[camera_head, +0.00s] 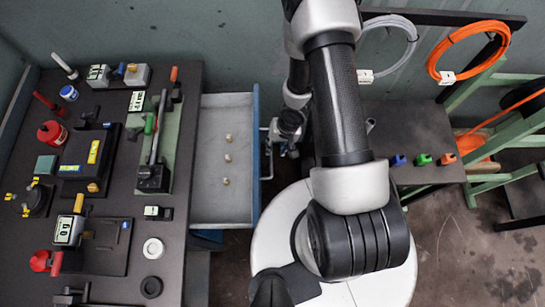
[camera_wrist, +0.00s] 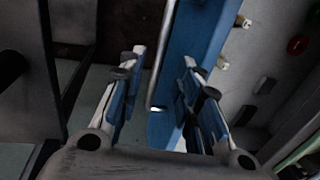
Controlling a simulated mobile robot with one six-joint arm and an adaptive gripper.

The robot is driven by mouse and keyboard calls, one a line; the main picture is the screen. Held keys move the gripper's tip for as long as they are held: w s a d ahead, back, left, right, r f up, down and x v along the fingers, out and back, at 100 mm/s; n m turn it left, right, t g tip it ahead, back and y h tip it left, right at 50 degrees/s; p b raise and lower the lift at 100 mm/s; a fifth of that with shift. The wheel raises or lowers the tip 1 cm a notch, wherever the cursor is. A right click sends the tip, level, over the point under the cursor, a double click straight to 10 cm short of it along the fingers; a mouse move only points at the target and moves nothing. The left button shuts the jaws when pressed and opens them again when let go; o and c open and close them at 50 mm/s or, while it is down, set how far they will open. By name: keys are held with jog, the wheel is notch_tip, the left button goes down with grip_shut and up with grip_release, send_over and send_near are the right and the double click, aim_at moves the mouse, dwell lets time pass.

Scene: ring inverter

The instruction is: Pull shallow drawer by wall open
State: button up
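The shallow drawer (camera_head: 207,205) stands pulled out from the right side of the dark workbench, near the back wall, in the head view. Its grey tray is exposed and its blue front (camera_head: 256,150) faces right. In the wrist view the blue front (camera_wrist: 190,40) runs between my fingers, with a thin metal bar handle (camera_wrist: 161,55) beside it. My gripper (camera_wrist: 160,88) is open, its blue-padded fingers apart on either side of the handle and front edge. I see no finger clearly touching the handle. In the head view my gripper (camera_head: 283,128) is just right of the drawer front.
Three small beige pieces (camera_head: 227,158) lie in the drawer. Another blue edge (camera_head: 207,236) shows below it. The workbench (camera_head: 120,205) holds tools, red knobs and black devices. A dark side table (camera_head: 420,135) stands to the right, with orange and white cable coils on the wall above.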

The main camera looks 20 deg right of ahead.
aim_at(271, 156)
jog(key=f+b, duration=0.1)
jog(key=f, duration=0.1)
jog(key=a+f+b, duration=0.1)
jog(key=f, duration=0.4)
jog(key=shift+w+a+b, duration=0.15)
jog(key=shift+w+b, duration=0.1)
jog(key=shift+b, duration=0.15)
jog(key=shift+c, duration=0.3)
grip_shut()
